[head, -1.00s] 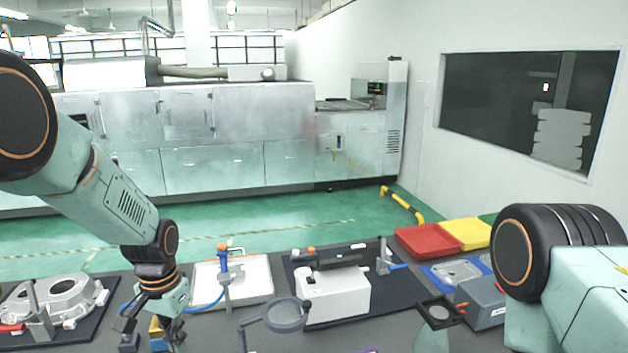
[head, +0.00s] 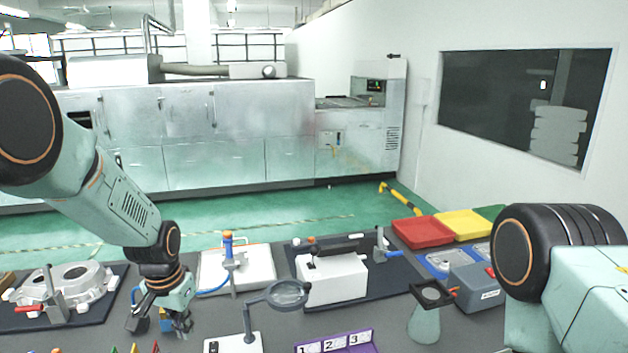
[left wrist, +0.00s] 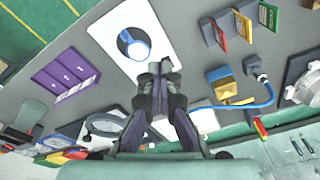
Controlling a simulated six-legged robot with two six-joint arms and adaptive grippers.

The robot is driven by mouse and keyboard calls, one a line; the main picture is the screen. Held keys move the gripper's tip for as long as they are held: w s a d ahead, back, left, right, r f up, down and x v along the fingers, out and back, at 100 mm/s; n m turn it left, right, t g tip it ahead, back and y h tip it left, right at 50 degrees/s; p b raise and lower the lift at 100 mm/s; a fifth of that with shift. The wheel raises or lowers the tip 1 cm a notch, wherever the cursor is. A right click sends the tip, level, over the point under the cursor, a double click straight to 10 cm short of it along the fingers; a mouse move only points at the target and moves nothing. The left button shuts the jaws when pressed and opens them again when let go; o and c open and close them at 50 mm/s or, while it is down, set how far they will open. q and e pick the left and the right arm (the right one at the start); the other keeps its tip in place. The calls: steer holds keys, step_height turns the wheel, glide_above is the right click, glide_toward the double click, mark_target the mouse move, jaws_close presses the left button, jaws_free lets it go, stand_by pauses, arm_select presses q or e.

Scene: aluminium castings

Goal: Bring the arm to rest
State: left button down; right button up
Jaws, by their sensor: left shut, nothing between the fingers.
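My left gripper (head: 160,327) hangs over the grey bench at the lower left of the head view. In the left wrist view its fingers (left wrist: 161,68) are together with nothing between them. A blue and yellow item (head: 165,320) shows partly behind the gripper in the head view. My right arm enters at the right of the head view; its gripper is out of sight.
A magnifier (head: 287,294) stands right of my left gripper, with a purple numbered rack (head: 335,343) in front. An aluminium casting (head: 72,285) lies left. Behind are a white tray (head: 258,268) and white box (head: 332,280). Red (head: 422,232) and yellow (head: 463,224) trays stand far right.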

arm_select(q)
steer(key=s+d+f+n+t+b, duration=0.1)
steer(key=s+f+b, duration=0.3)
steer(key=s+f, duration=0.45)
steer(key=s+d+f+n+t+b, duration=0.15)
steer(key=s+f+b, duration=0.35)
steer(key=f, duration=0.7)
steer(key=s+f+g+b, duration=0.2)
steer(key=s+f+b, duration=0.4)
steer(key=s+f, duration=0.3)
steer(key=s+f+g+b, duration=0.2)
steer(key=s+f+b, duration=0.4)
steer(key=s, duration=0.9)
step_height(320, 180, down, 3)
steer(key=shift+s+d+r+b, duration=0.1)
steer(key=shift+s+d+b, duration=0.2)
steer(key=shift+s, duration=0.05)
steer(key=shift+w, duration=0.15)
